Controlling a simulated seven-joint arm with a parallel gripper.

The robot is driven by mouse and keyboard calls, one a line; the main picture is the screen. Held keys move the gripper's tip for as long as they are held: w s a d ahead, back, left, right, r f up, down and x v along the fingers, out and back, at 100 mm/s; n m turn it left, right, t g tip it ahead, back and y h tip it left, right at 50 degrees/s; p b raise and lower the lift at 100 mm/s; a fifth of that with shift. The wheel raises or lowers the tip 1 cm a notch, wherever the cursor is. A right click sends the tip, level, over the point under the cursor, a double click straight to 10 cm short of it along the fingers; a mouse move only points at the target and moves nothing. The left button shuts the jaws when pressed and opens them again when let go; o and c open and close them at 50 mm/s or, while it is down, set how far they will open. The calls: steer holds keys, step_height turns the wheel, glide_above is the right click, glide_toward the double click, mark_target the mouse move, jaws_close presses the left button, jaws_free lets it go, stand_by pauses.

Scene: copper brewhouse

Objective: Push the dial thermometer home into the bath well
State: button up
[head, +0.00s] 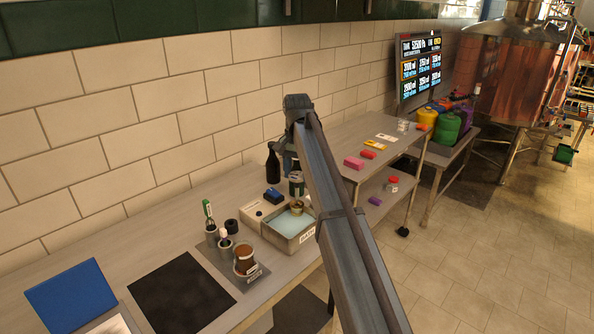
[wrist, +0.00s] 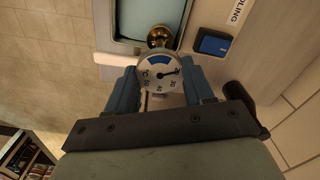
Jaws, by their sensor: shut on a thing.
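The dial thermometer (wrist: 160,73) has a round white face with a blue arc and a dark needle. In the wrist view it sits between the two blue fingers of my gripper (wrist: 160,88), which is shut on it. The brass bath well (wrist: 158,36) shows just beyond the dial, at the edge of the water bath (wrist: 113,42). The stem is not clearly visible, so I cannot tell whether its tip is inside the well. In the head view, the well (head: 297,207) stands in the bath (head: 307,237); my arm hides the thermometer and most of the gripper.
A blue-and-black box (head: 273,194) stands behind the bath, also in the wrist view (wrist: 213,43). A brown jar (head: 245,261) and a green-topped tube (head: 209,222) stand left of the bath. A dark bottle (head: 272,167) is near the wall. A black mat (head: 181,293) lies clear.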

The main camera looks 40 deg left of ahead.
mark_target(297, 186)
steer(key=shift+f, duration=2.25)
stand_by(0.3)
steer(key=o, duration=1.2)
steer(key=shift+o, duration=0.2)
steer(key=shift+r, duration=2.5)
step_height(297, 186, up, 14)
steer(key=shift+f, duration=0.1)
